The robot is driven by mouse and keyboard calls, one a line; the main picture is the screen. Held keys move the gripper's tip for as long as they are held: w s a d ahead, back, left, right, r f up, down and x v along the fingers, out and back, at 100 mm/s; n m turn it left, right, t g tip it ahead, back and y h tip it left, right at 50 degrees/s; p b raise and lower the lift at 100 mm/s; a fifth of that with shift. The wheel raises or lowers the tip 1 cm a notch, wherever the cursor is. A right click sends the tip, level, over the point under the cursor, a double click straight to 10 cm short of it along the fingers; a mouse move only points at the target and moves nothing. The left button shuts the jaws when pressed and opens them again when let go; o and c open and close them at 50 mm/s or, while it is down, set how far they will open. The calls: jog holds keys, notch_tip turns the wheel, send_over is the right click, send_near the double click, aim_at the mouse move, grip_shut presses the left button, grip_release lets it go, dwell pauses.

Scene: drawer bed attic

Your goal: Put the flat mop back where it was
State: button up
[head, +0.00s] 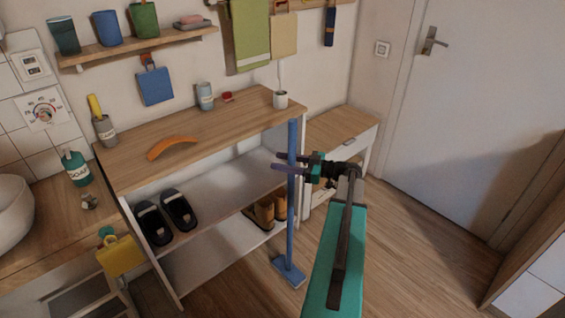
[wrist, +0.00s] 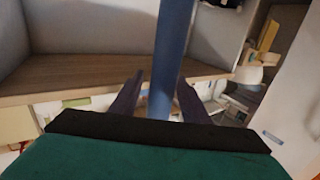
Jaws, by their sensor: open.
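The blue flat mop (head: 291,200) stands upright on the floor in front of the right end of the shelf unit, its flat head (head: 289,271) down. I cannot tell whether its handle touches the unit. My gripper (head: 277,161) is open around the upper part of the handle, reaching in from the right. In the wrist view, the blue handle (wrist: 164,90) runs between the two dark fingers (wrist: 160,78), with a visible gap on either side. The mop head is out of the wrist view.
The shelf unit (head: 225,128) holds dark slippers (head: 166,216), brown shoes (head: 265,211), an orange curved item (head: 171,146) and cups. A low wooden cabinet (head: 345,127) stands behind my gripper. Towels (head: 250,35) hang above. The floor (head: 430,225) before the white door (head: 450,110) is clear.

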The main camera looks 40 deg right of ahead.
jog(key=shift+r, duration=0.1)
jog(key=v, duration=1.2)
jog(key=shift+s, duration=0.1)
dwell(0.7)
